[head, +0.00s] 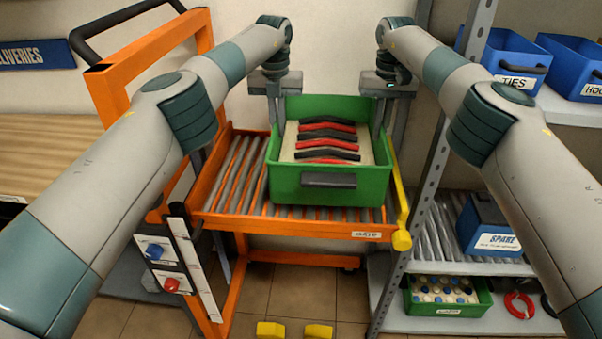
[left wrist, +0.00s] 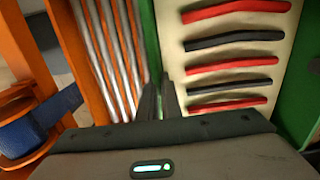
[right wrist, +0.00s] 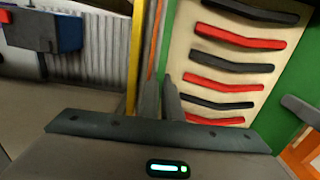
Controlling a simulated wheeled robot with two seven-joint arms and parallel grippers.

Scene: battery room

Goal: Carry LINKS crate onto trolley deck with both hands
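The green crate (head: 285,187) holds a pale insert with several red and black link bars. No LINKS lettering is readable; a dark handle (head: 328,180) is on its front. The crate is level over the roller deck (head: 225,190) of the orange trolley, near its right side; whether it fully rests on the rollers is hard to tell. My left gripper (head: 276,112) is shut on the crate's left wall, its fingers either side of the rim, as in the left wrist view (left wrist: 159,100). My right gripper (head: 382,112) is likewise shut on the right wall, also in the right wrist view (right wrist: 160,98).
A yellow gate bar (head: 400,205) runs along the deck's right edge. Rollers left of the crate are bare. A metal shelf at right holds blue crates, including TIES (head: 508,68) and SPARE (head: 487,225), and a green crate of bottles (head: 448,310). A wooden bench (head: 60,135) stands left.

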